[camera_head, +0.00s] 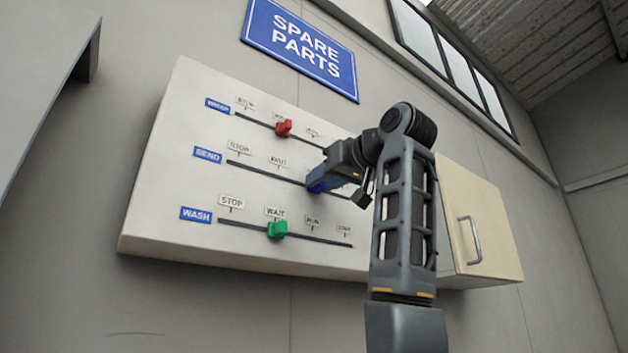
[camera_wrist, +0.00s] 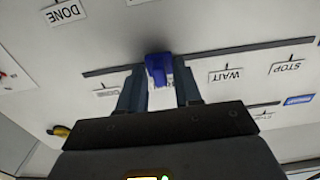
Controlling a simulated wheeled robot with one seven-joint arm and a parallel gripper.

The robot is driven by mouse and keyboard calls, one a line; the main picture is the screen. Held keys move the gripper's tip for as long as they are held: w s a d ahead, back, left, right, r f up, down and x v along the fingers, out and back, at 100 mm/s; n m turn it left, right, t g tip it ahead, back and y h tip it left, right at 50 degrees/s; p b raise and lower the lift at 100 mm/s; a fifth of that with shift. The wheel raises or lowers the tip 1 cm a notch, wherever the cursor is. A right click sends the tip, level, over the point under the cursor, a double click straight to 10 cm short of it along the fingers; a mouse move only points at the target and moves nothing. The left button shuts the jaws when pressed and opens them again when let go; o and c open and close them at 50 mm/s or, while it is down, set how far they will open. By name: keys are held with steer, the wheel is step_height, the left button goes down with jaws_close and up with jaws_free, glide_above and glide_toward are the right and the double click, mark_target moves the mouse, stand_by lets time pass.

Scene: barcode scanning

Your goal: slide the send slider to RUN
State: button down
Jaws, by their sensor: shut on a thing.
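The send slider's blue knob (camera_head: 317,186) sits on the middle track of the white panel, right of the WAIT label (camera_head: 279,162). My gripper (camera_wrist: 158,85) is shut on this knob; in the wrist view the blue knob (camera_wrist: 157,66) shows between the two fingertips. A white label (camera_wrist: 162,98) lies right beside the knob between my fingers, its text mostly covered and unreadable. The WAIT (camera_wrist: 226,75) and STOP (camera_wrist: 287,67) labels are to the right there, and another label is partly hidden by the left finger. My gripper hides the track's right part in the head view.
A red knob (camera_head: 283,128) is on the track above and a green knob (camera_head: 277,230) on the WASH track below. A cream cabinet (camera_head: 487,213) with a metal handle adjoins the panel at right. A blue SPARE PARTS sign (camera_head: 302,45) hangs above.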

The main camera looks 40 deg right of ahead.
stand_by(0.3)
steer(key=c, duration=1.1)
jaws_free()
steer(key=s+b, duration=0.2)
steer(key=s, duration=0.6)
steer(key=shift+w, duration=0.1)
